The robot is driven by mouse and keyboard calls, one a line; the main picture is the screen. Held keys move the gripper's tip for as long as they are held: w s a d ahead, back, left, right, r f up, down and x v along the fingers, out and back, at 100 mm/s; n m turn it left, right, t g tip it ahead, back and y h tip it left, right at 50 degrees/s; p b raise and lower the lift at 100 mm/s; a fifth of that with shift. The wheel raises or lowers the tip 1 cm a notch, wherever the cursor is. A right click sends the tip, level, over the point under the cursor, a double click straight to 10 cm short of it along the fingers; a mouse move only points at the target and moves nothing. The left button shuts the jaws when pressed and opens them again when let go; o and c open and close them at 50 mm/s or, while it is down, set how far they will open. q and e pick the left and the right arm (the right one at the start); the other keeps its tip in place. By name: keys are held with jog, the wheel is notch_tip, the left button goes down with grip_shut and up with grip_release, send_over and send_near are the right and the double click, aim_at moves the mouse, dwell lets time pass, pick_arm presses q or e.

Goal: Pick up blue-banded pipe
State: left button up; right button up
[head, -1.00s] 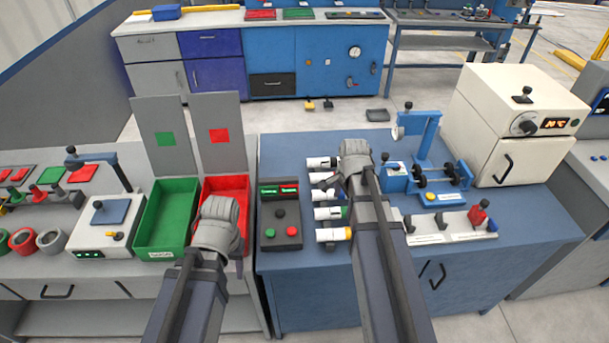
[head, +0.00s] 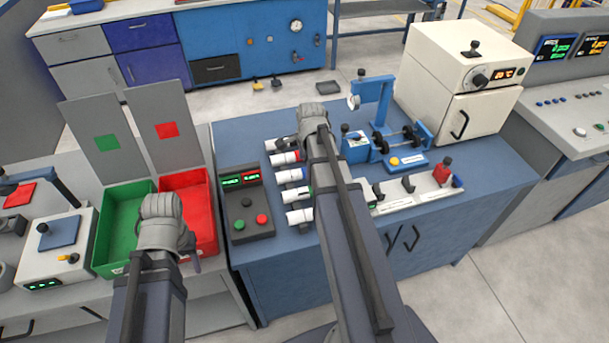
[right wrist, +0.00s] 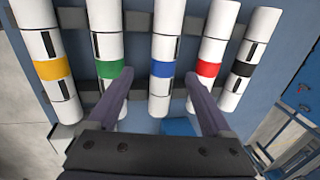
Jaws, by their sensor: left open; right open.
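The blue-banded pipe (right wrist: 160,62) is white with a blue ring and lies in a dark rack in the middle of the right wrist view. It also shows in the head view (head: 288,176), partly hidden by my right arm. My right gripper (right wrist: 159,76) is open, with one finger on each side of this pipe. I cannot tell how far above the rack the fingers are. In the head view my right gripper (head: 313,112) is seen from behind, its fingertips hidden. My left gripper (head: 161,207) is open above the green and red bins, away from the pipes.
Close neighbours are the green-banded pipe (right wrist: 108,66) and the red-banded pipe (right wrist: 209,66). Yellow (right wrist: 48,68) and black (right wrist: 244,66) ones lie at the ends. A button box (head: 247,205) stands left of the rack, a blue fixture (head: 385,140) right of it.

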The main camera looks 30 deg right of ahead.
aim_at(304, 170)
jog(key=shift+w+d+f+b, duration=0.1)
jog(key=shift+w+f+b, duration=0.15)
jog(key=shift+f+b, duration=0.6)
jog(key=shift+w+f+b, duration=0.25)
jog(key=shift+f+b, duration=0.6)
jog(key=shift+f, duration=0.05)
jog(key=shift+w+d+f+b, duration=0.1)
jog(key=shift+w+f+b, duration=0.15)
jog(key=shift+f+b, duration=0.6)
jog(key=shift+r, duration=0.1)
jog(key=shift+c, duration=0.2)
grip_shut()
